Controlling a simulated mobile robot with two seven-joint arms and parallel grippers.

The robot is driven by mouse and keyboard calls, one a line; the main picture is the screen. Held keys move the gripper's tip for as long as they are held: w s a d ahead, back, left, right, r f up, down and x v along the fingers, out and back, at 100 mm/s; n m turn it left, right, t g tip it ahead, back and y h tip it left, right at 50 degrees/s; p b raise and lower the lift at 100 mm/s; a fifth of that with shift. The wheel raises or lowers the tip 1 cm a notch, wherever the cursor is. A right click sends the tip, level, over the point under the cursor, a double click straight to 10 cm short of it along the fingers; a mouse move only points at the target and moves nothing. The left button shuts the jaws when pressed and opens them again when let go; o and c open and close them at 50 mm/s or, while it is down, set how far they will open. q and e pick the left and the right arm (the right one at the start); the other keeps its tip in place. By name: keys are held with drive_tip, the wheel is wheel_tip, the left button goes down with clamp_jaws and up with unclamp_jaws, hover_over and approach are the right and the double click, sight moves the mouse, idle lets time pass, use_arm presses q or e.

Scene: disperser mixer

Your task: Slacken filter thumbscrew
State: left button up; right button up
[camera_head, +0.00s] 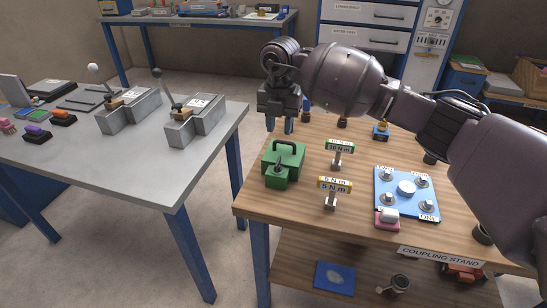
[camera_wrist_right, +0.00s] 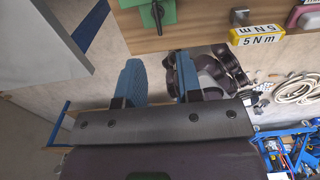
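My right gripper (camera_head: 281,124) hangs above the left back part of the wooden coupling stand in the head view. In the right wrist view its two blue fingers (camera_wrist_right: 158,76) are apart with nothing between them. A green block (camera_head: 283,160) with a dark lever-like part on top stands below and in front of the gripper, apart from it. It also shows at the top of the right wrist view (camera_wrist_right: 145,6). A blue plate (camera_head: 405,207) carries a round light disc and several grey knobs. I cannot tell which part is the filter thumbscrew. My left gripper is out of view.
Torque tools marked 10 N m (camera_head: 340,147) and 5 N m (camera_head: 335,184) stand between the green block and the plate. A pink block (camera_head: 387,219) sits at the plate's front. A grey table (camera_head: 160,165) with two levered blocks stands left, across a gap.

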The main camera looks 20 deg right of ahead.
sight(278, 160)
wheel_tip(278, 160, down, 10)
drive_tip(key=shift+a+r+b, duration=0.1)
drive_tip(key=shift+a+b, duration=0.05)
drive_tip(key=shift+b, duration=0.75)
drive_tip(key=shift+w+f, duration=0.1)
drive_tip(key=shift+f, duration=0.45)
clamp_jaws()
